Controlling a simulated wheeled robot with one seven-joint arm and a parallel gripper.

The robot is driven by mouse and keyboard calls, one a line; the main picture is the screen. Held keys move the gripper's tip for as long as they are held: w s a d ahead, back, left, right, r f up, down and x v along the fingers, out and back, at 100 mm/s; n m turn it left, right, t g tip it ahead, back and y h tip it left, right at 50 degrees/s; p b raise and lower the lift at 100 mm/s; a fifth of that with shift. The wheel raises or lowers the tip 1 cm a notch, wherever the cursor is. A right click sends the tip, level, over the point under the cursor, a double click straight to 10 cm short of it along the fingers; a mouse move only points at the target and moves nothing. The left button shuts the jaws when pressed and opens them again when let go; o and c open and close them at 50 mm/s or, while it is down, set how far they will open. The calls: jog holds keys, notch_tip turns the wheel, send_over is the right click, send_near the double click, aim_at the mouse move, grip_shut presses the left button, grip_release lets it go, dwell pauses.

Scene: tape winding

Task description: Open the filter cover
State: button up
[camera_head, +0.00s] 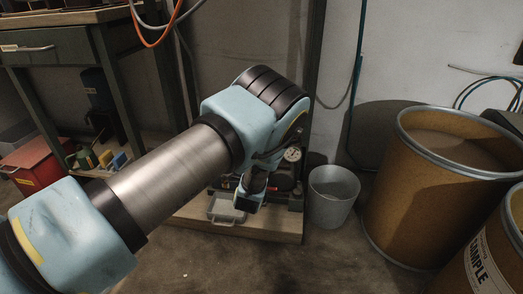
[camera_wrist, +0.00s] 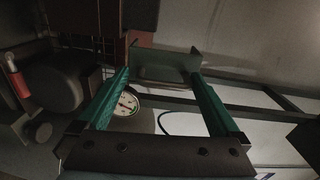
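My gripper (camera_head: 249,196) is low at the machine on the wooden board, mostly hidden behind my arm in the head view. In the wrist view my gripper (camera_wrist: 160,76) has its two green fingers spread wide, with nothing clearly held. A dark grey-green plate (camera_wrist: 165,64) lies between and beyond the fingertips. It may be the filter cover, but I cannot tell for sure, nor whether the fingers touch it. A round white gauge (camera_wrist: 126,103) is seen beside the left finger. The gauge (camera_head: 293,154) also shows in the head view.
A dark cylindrical body (camera_wrist: 55,87) and a red handle (camera_wrist: 18,82) are left in the wrist view. A pale tray (camera_head: 226,213) sits on the board (camera_head: 285,229). A grey bucket (camera_head: 333,199) and a brown drum (camera_head: 428,205) stand right; a workbench (camera_head: 45,48) stands left.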

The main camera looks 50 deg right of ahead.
jog(key=shift+w+r, duration=0.1)
jog(key=p+v, duration=0.2)
jog(key=v, duration=0.8)
jog(key=shift+s+a+p, duration=0.2)
jog(key=shift+a+p, duration=0.15)
